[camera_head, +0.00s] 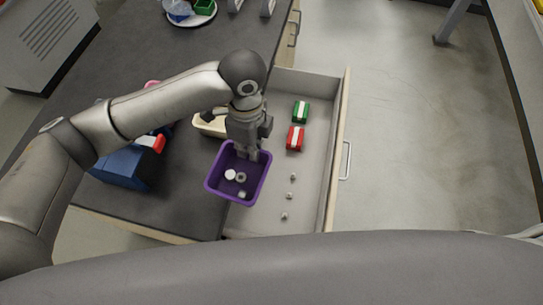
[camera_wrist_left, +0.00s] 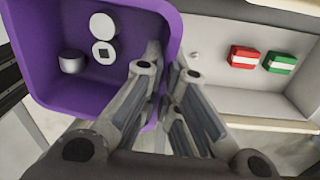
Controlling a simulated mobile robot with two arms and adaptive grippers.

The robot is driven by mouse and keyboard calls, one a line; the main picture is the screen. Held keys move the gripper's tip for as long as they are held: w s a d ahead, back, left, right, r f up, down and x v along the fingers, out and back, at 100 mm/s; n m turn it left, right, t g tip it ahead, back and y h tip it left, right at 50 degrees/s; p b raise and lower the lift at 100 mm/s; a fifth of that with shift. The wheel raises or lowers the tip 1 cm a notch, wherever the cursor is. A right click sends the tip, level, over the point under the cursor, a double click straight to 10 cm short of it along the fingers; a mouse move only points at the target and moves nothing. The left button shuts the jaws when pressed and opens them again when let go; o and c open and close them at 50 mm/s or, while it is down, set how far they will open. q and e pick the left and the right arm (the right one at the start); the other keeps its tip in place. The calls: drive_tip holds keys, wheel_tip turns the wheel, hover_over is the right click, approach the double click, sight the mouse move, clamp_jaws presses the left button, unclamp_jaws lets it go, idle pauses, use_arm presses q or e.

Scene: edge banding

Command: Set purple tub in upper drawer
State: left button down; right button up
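The purple tub (camera_head: 212,186) is held by my left gripper (camera_head: 246,152) at its far rim. It hangs over the edge between the counter and the open drawer (camera_head: 262,215). Small white and grey round parts lie inside the tub. In the left wrist view the purple tub (camera_wrist_left: 45,92) fills the upper left, and the fingers of my left gripper (camera_wrist_left: 165,75) are closed about its wall. The drawer floor (camera_wrist_left: 215,80) shows to the right of the tub there. My right gripper is not in view.
The drawer holds a green box (camera_head: 301,112), a red box (camera_head: 295,138) and several small knobs (camera_head: 289,195). A blue bin (camera_head: 125,168) and a cream item (camera_head: 208,126) stand on the dark counter (camera_head: 150,205). The drawer's near middle is fairly clear.

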use_arm(q)
drive_tip(key=s+d+f+m+t+b, duration=0.1)
drive_tip(key=d+f+m, duration=0.2)
drive_tip(key=d+m, duration=0.5)
drive_tip(key=s+d+f+m+b, duration=0.15)
drive_tip(key=d+f+m, duration=0.3)
drive_tip(key=m, duration=0.55)
drive_tip(key=m+b, duration=0.3)
drive_tip(key=b, duration=0.3)
approach(261, 193)
drive_tip(key=d, duration=0.1)
drive_tip(key=d+f, duration=0.1)
drive_tip(key=s+d, duration=0.1)
drive_tip(key=shift+d+f+t+y, duration=0.2)
drive_tip(key=shift+d+t+y, duration=0.1)
drive_tip(key=a+f, duration=0.1)
drive_tip(key=a, duration=0.1)
drive_tip(key=w+a+f+p, duration=0.1)
drive_tip(key=a, duration=0.1)
drive_tip(key=shift+w+f, duration=0.1)
drive_tip(key=shift+f, duration=0.3)
drive_tip(key=shift+a+f, duration=0.15)
